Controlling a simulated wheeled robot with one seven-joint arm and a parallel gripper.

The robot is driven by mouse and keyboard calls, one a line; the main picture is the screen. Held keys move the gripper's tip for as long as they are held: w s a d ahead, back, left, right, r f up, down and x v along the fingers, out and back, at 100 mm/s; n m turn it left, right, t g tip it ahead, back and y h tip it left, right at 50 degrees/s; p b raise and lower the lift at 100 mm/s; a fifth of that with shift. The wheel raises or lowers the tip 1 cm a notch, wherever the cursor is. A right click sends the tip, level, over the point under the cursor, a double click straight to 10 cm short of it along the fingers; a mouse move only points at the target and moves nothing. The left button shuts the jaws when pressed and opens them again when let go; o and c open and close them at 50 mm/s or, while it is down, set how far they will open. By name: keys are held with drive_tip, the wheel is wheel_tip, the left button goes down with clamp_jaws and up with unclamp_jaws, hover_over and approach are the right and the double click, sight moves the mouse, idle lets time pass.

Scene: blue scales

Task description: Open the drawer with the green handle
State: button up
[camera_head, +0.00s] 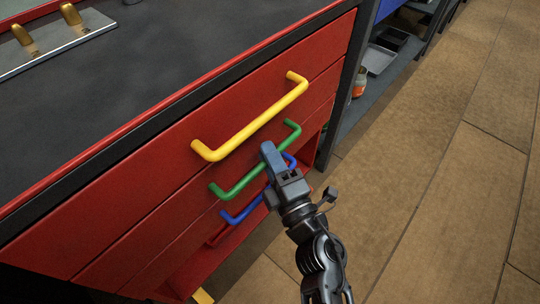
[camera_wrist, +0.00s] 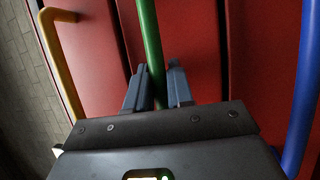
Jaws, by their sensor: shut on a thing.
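The green handle (camera_head: 238,186) is a bar on the middle of three red drawer fronts, between the yellow handle (camera_head: 255,122) above and the blue handle (camera_head: 240,212) below. My gripper (camera_head: 268,152) is at the green handle, covering part of it. In the wrist view the green handle (camera_wrist: 149,40) runs down between the two grey fingers (camera_wrist: 155,88), which are shut on it. The drawer front with the green handle (camera_head: 165,212) looks level with the front above it.
The yellow handle (camera_wrist: 62,60) and the blue handle (camera_wrist: 303,95) flank the green one in the wrist view. A dark worktop (camera_head: 120,100) lies above the drawers. A shelf (camera_head: 365,105) stands beyond the cabinet. The floor (camera_head: 430,190) at the right is clear.

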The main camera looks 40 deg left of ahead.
clamp_jaws()
